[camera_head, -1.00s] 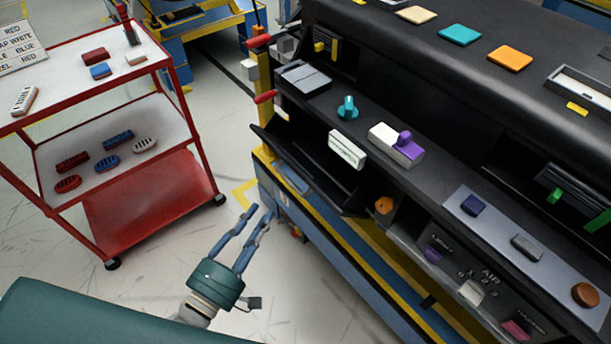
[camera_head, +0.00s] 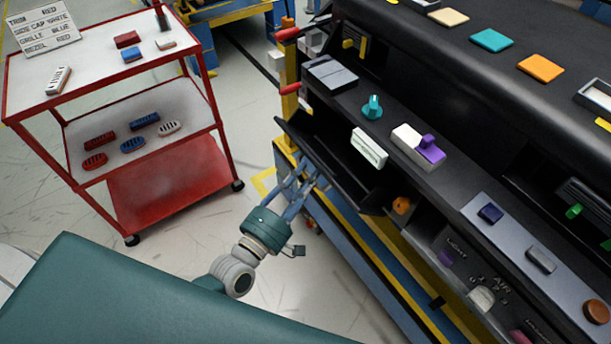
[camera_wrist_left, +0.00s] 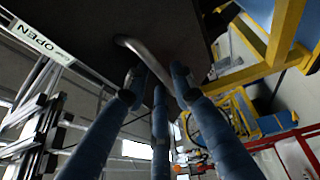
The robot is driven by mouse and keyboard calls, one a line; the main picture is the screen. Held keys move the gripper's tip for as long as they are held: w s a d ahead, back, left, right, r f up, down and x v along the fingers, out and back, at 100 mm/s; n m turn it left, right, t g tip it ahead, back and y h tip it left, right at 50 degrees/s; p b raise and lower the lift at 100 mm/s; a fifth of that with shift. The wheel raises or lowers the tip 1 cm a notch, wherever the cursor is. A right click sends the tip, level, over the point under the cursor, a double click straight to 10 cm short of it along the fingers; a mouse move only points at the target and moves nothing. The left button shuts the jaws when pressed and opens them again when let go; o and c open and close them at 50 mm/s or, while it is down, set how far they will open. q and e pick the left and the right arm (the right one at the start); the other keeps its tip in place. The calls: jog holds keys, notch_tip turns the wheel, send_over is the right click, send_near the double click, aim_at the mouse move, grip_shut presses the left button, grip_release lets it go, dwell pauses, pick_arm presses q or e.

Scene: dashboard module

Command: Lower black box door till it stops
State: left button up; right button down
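The black box door (camera_head: 340,185) is on the lower left of the dashboard module and stands tilted outward, with the dark box interior showing behind it. In the left wrist view the door's dark outer face (camera_wrist_left: 180,22) fills the top, with a curved metal handle (camera_wrist_left: 148,58) on it. My left gripper (camera_head: 308,180) is in front of the door, its fingers spread. In the left wrist view the fingertips (camera_wrist_left: 160,82) are around the lower part of the handle; I cannot tell whether they touch it. My right gripper is not in view.
An "OPEN" label (camera_wrist_left: 36,40) shows beside the door. A red cart (camera_head: 215,135) with small vents and blocks stands to the left. The dashboard (camera_head: 440,100) carries knobs and coloured tiles. Yellow and blue frame rails (camera_head: 350,255) run below it. Floor between cart and module is clear.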

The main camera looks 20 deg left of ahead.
pick_arm(q)
grip_shut()
jog(key=shift+s+a+f, duration=0.1)
jog(key=shift+s+f, duration=0.05)
jog(key=shift+f, duration=0.3)
grip_release()
jog(key=shift+s, duration=0.15)
jog(key=r+v, duration=0.1)
jog(key=v, duration=1)
jog(key=shift+s+a+f, duration=0.15)
jog(key=shift+s+f, duration=0.25)
